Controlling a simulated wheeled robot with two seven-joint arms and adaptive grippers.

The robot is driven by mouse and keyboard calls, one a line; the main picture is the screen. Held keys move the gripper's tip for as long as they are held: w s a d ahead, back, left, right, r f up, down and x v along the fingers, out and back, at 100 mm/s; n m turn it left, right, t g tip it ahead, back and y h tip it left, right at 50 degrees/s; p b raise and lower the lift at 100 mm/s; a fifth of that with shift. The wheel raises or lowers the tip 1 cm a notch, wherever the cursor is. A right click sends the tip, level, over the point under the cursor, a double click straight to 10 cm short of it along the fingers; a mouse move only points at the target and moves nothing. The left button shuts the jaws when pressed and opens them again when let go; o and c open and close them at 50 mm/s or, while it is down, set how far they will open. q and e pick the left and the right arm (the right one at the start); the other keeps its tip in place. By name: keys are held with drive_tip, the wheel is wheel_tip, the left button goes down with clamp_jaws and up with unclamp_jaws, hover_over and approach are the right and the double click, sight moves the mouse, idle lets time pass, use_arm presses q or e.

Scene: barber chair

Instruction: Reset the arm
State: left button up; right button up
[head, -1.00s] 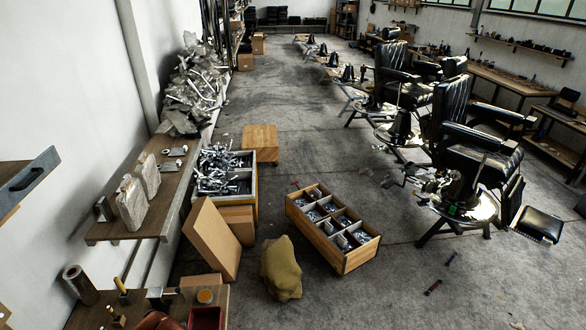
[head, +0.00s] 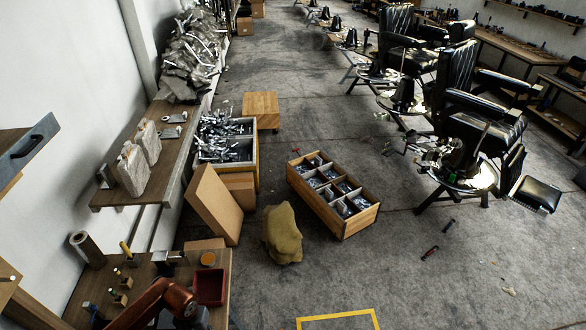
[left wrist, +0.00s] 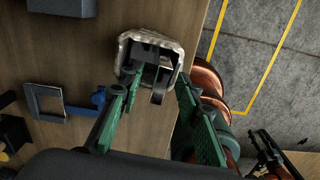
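In the left wrist view, my left gripper (left wrist: 155,80) shows two green fingers spread apart. A worn grey metal piece with a dark bracket inside (left wrist: 150,50) lies on the brown wooden surface (left wrist: 60,75) just past the fingertips. I cannot tell whether the fingers touch it. In the head view, an orange-brown link of my arm (head: 160,298) shows at the bottom left over the workbench (head: 218,262); its gripper is not clear there.
A wall shelf (head: 165,160) is above. A divided parts crate (head: 335,205) and tan sack (head: 282,235) stand on the floor. Barber chairs (head: 465,110) are at right. The lower-right floor is mostly open.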

use_arm(q)
drive_tip(key=shift+f+p, duration=0.3)
drive_tip(key=shift+f, duration=0.05)
wheel_tip(320, 180, up, 11)
drive_tip(key=p, duration=0.7)
drive_tip(key=shift+f, duration=0.15)
drive_tip(key=w+d+r+m+b, duration=0.1)
drive_tip(key=w+d+m+b, duration=0.2)
drive_tip(key=m, duration=1.2)
drive_tip(key=shift+w+d+r+b, duration=0.35)
drive_tip(key=shift+d+b, duration=1.25)
drive_tip(key=shift+b, duration=1.25)
